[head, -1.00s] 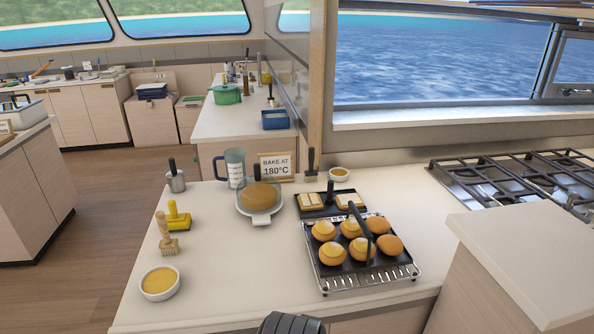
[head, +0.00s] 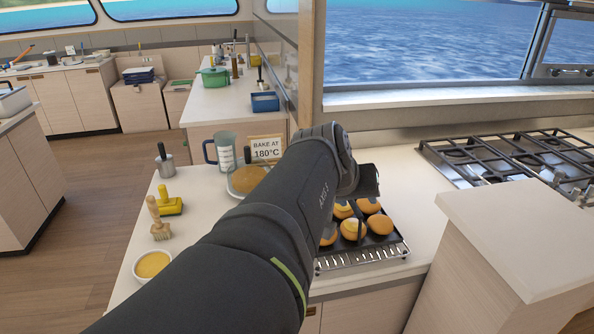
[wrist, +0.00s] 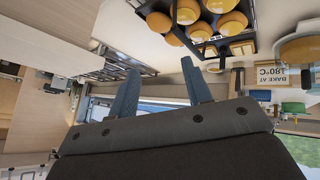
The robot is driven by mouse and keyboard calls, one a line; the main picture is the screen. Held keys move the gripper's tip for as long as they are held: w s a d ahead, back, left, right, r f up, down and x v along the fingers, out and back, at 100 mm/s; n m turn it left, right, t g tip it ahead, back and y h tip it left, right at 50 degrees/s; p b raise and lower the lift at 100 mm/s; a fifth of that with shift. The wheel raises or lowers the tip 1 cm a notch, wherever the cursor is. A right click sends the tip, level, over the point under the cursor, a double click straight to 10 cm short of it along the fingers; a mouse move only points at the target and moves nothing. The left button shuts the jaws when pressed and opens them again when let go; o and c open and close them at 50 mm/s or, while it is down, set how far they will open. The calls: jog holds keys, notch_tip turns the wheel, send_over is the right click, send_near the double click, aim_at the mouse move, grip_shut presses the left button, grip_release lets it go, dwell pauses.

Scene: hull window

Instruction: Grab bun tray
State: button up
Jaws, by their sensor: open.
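The bun tray (head: 398,250) is a dark tray on a silver rack near the counter's front edge. It bears several round golden buns (head: 353,229) and has a dark upright handle over its middle. My arm hides its left and far parts. My gripper (head: 366,190) is above the far part of the tray, apart from the buns as far as I can tell. In the wrist view, which is upside down, my gripper (wrist: 160,68) shows two spread fingers with nothing between them. The bun tray (wrist: 246,46) is at the top there, beyond the fingertips.
A stove (head: 500,160) lies to the right, behind a raised counter block (head: 510,235). Bare counter lies right of the tray.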

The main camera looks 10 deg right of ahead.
jog(key=w+a+n, duration=0.2)
jog(key=w+n, duration=0.4)
jog(key=w, duration=0.4)
jog(key=shift+g, duration=0.5)
jog(key=x, duration=1.2)
jog(key=shift+w+a+f, duration=0.1)
jog(key=shift+a, duration=0.15)
send_over(349, 212)
jog(key=shift+s+a+f, duration=0.1)
jog(key=shift+s+f, duration=0.1)
jog(key=shift+f, duration=1.05)
jog(key=shift+s+a+f, duration=0.1)
jog(key=shift+s+f, duration=0.1)
jog(key=shift+f, duration=1.05)
grip_shut()
